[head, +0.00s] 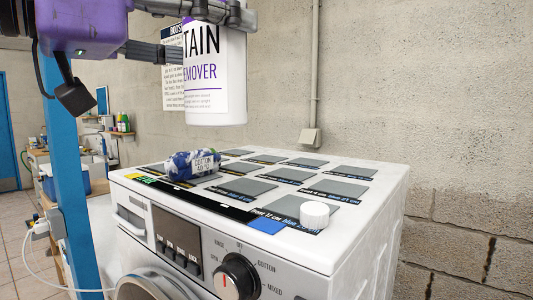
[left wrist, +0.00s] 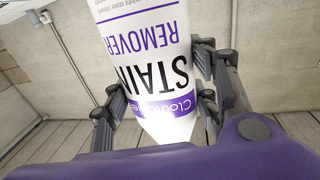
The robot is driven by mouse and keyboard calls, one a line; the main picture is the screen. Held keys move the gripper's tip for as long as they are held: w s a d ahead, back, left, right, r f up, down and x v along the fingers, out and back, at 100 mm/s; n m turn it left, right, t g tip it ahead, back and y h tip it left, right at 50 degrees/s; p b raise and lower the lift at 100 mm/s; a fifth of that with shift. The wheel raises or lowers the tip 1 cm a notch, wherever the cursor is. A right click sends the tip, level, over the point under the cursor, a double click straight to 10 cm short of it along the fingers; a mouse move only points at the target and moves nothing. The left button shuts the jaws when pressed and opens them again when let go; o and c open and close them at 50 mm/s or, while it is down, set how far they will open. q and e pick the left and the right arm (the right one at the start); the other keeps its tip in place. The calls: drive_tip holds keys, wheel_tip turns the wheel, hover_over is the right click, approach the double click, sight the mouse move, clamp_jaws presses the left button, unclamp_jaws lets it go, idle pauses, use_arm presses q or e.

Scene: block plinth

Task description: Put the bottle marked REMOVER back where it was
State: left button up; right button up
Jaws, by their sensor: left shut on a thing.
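The white bottle marked STAIN REMOVER (head: 215,85) hangs in the air above the washing machine top, near the top of the head view. My left gripper (head: 205,30) is shut on it, with dark fingers around its upper part. In the left wrist view the bottle (left wrist: 150,60) appears upside down between the gripper fingers (left wrist: 165,100). The washing machine (head: 375,190) has several grey square pads (head: 245,187) on its top, with printed labels beside them. My right gripper is not in view.
A white cap-like cylinder (head: 314,215) stands near the front right, next to a blue patch (head: 267,226). A pipe and wall box (head: 311,137) are behind. Several pads are bare.

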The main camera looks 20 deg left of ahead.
use_arm(q)
drive_tip(key=w+f+b, duration=0.4)
drive_tip(key=w+f, duration=0.8)
drive_tip(key=w, duration=0.1)
drive_tip(key=shift+d+f, duration=0.15)
drive_tip(key=shift+f, duration=0.1)
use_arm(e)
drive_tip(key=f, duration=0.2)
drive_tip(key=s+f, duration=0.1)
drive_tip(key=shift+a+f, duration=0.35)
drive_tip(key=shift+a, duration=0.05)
use_arm(q)
drive_tip(key=shift+s, duration=0.1)
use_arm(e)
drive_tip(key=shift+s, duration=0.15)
use_arm(q)
drive_tip(key=shift+f+b, duration=0.3)
drive_tip(key=shift+f, duration=0.15)
drive_tip(key=o, duration=1.4)
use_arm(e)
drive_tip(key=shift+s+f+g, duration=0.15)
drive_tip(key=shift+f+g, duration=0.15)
use_arm(q)
drive_tip(key=shift+r, duration=0.2)
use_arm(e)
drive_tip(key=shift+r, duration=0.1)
